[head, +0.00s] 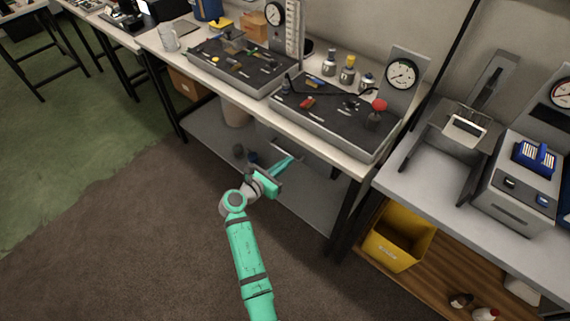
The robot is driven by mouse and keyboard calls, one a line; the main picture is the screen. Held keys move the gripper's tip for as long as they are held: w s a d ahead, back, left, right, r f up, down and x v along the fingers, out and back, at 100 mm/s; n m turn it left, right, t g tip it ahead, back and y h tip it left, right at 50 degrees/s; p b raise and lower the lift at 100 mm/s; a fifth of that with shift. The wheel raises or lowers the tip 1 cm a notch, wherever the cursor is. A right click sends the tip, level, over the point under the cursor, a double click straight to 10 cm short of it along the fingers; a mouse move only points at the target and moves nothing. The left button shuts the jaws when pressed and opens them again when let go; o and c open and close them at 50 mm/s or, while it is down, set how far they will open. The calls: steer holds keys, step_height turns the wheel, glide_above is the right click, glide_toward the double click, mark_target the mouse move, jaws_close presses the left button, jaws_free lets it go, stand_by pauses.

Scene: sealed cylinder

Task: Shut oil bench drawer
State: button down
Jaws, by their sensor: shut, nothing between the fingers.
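The bench (345,160) in the middle has a pale top and dark legs, with two grey test units on it. Under its front edge a grey drawer front (282,146) shows in part. My green gripper (293,160) is in front of and just below it, fingers shut and empty, pointing up and right. The gripper covers part of the drawer front. I cannot tell from this view whether the fingers touch it or how far out the drawer stands.
A lower shelf (310,190) runs under the bench, with a pale bin (236,112) and small dark items. A second bench (425,180) stands at the right, with a yellow bin (398,236) below. Brown floor (120,240) in front is clear.

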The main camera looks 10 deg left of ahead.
steer(key=shift+f+v, duration=0.25)
steer(key=shift+v, duration=6.65)
steer(key=s+d+f+m+g+y, duration=0.1)
steer(key=s+d+f+m+y, duration=0.3)
steer(key=s+f, duration=0.55)
steer(key=s+d+f+m+y, duration=0.2)
steer(key=s+m, duration=0.2)
steer(key=s, duration=0.2)
steer(key=s+d+f+m+y, duration=0.2)
steer(key=s+f+m, duration=0.1)
steer(key=s, duration=0.2)
steer(key=s+d+r+m+t, duration=0.1)
steer(key=s+d+r+m, duration=0.3)
steer(key=s+r+m, duration=0.5)
steer(key=s+d+r+m+t, duration=0.2)
steer(key=s+d+r+m, duration=0.2)
steer(key=s+r+m, duration=0.5)
steer(key=shift+r+m, duration=0.4)
steer(key=shift+w+d, duration=0.1)
